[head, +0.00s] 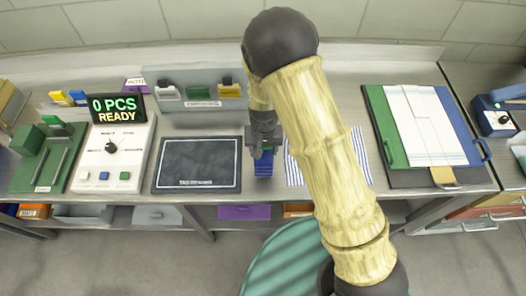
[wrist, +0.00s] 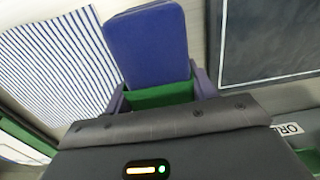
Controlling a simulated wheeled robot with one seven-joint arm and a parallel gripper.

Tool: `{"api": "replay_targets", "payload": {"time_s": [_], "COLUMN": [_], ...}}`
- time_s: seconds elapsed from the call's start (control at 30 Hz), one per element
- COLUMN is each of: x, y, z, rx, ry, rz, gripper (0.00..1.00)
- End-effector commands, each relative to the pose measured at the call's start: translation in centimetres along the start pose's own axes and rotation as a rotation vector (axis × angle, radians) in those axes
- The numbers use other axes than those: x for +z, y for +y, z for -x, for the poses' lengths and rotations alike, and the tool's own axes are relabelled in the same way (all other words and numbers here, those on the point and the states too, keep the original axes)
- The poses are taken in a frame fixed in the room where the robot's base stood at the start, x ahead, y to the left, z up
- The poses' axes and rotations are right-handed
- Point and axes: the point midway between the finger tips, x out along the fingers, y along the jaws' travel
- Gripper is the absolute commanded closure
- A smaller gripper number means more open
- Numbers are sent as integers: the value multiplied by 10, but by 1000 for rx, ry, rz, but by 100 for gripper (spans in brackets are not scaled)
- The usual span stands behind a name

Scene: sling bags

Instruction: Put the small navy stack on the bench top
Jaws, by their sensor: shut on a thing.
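The small navy stack (head: 263,166) is between the fingers of my gripper (head: 264,143), by the bench's front edge in the head view. In the wrist view the navy stack (wrist: 147,45) shows a flat blue-violet face, with a green band at its near end between the fingers. My gripper (wrist: 161,92) is shut on it. The bench top (head: 333,110) is grey metal and runs across the head view. I cannot tell whether the stack touches the bench or hangs just above it. My arm hides part of the bench.
A black pad (head: 197,165) lies left of the stack, and a blue-striped cloth (head: 296,172) lies right of it. A counter box reading "0 PCS READY" (head: 118,108) stands further left. A grey rack (head: 190,115) is behind.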

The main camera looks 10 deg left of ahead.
Motion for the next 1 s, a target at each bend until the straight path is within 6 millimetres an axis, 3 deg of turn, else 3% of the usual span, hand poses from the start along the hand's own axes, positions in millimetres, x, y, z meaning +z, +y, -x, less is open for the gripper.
{"api": "replay_targets", "payload": {"time_s": [0.2,0.57,0.6,0.7,1.0], "x": [0,0,0,0,0], "y": [0,0,0,0,0], "z": [-23,-28,-28,-27,-26], "rx": [0,0,0,0,0], "ry": [-1,0,0,0,0], "rz": [-1,0,0,0,0], "gripper": [78,78,42,22,22]}}
